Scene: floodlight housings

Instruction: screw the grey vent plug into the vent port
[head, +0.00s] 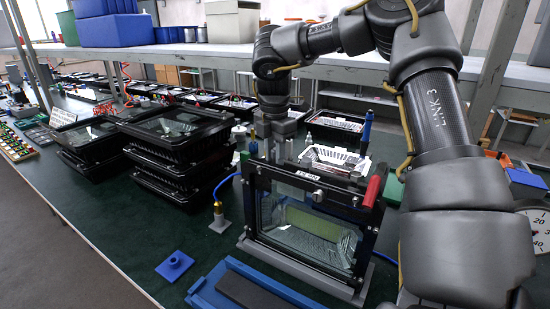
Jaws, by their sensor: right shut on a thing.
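A black-framed floodlight housing (354,206) with a glass front stands upright in a grey fixture (262,256) on the green bench. My right arm reaches in from the right and bends down. My right gripper (278,153) points down at the left part of the housing's top edge and is shut on a small grey piece, which looks like the vent plug. The fingers largely cover the plug, and the vent port beneath is hidden. I cannot tell whether the plug touches the port. My left gripper is not in view.
Black housings (178,180) are stacked at left. A red-handled clamp (372,191) and a blue-handled tool (366,130) stand at the fixture's right. A shelf crosses above.

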